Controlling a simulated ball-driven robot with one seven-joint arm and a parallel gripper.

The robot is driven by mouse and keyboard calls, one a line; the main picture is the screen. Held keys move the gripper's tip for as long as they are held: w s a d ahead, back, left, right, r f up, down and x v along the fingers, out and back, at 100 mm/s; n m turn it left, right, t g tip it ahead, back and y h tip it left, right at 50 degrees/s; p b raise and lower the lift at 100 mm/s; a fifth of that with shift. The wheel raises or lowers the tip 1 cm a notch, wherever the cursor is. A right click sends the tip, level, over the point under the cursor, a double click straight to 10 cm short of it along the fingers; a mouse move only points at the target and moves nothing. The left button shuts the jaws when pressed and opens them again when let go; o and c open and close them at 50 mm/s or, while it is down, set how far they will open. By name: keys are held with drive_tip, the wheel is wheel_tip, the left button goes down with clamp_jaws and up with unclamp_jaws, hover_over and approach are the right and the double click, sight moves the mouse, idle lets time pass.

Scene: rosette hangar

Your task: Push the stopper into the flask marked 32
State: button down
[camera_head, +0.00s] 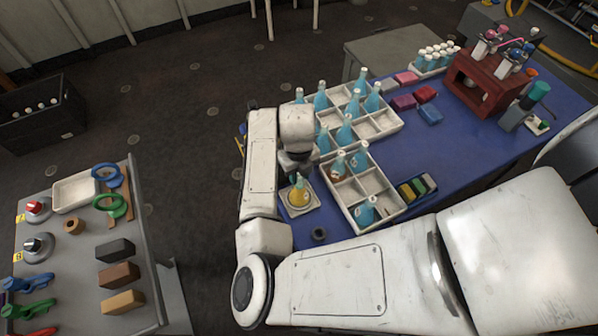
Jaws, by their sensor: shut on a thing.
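A flask with yellow-orange liquid (299,196) stands upright on a small white square tray (313,206) at the blue table's near left edge. Its mark is too small to read, so I cannot tell whether it is flask 32. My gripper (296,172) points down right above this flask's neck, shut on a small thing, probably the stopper. The fingers and wrist hide most of that thing, and I cannot tell whether it touches the neck. Several blue flasks (345,133) stand in the divided white crates; their marks are also unreadable.
The near divided crate (393,203) stands close right of the flask, with a box of coloured blocks (417,187) beside it. A dark ring (319,233) lies in front. A red rack (484,88) stands at the far right. A grey bench with tools (83,235) is at left.

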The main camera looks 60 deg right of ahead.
drive_tip(key=shift+f, duration=0.15)
drive_tip(key=shift+f, duration=0.3)
idle(0.5)
drive_tip(key=shift+c, duration=1.5)
unclamp_jaws()
drive_tip(key=shift+r+p, duration=0.3)
drive_tip(key=shift+r, duration=2.5)
drive_tip(key=shift+c, duration=0.4)
clamp_jaws()
